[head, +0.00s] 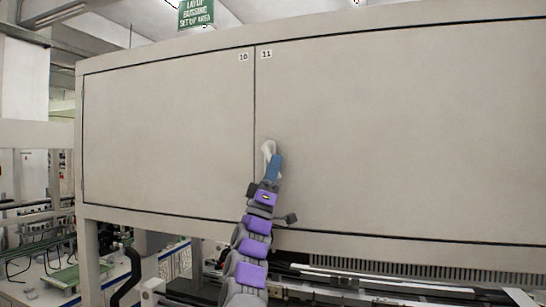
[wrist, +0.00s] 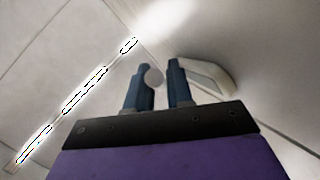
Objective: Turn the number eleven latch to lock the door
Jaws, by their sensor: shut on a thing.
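The white number eleven latch (head: 267,149) is on the pale door (head: 400,130) marked 11, just right of the seam with door 10. It looks roughly upright, leaning slightly. My gripper (head: 276,158) is at the latch, its blue fingers over the latch's right side and hiding part of it. In the wrist view my gripper (wrist: 157,67) has a pale round part between its fingers. The white curved latch body (wrist: 208,75) lies just right of the right finger. My gripper is shut on the latch; the exact contact is partly hidden.
The door marked 10 (head: 165,140) lies flush to the left. Below the cabinet are rails and machine parts (head: 390,285). A bench with a green board (head: 75,275) stands at lower left. A green sign (head: 196,13) hangs above. The door face around the latch is clear.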

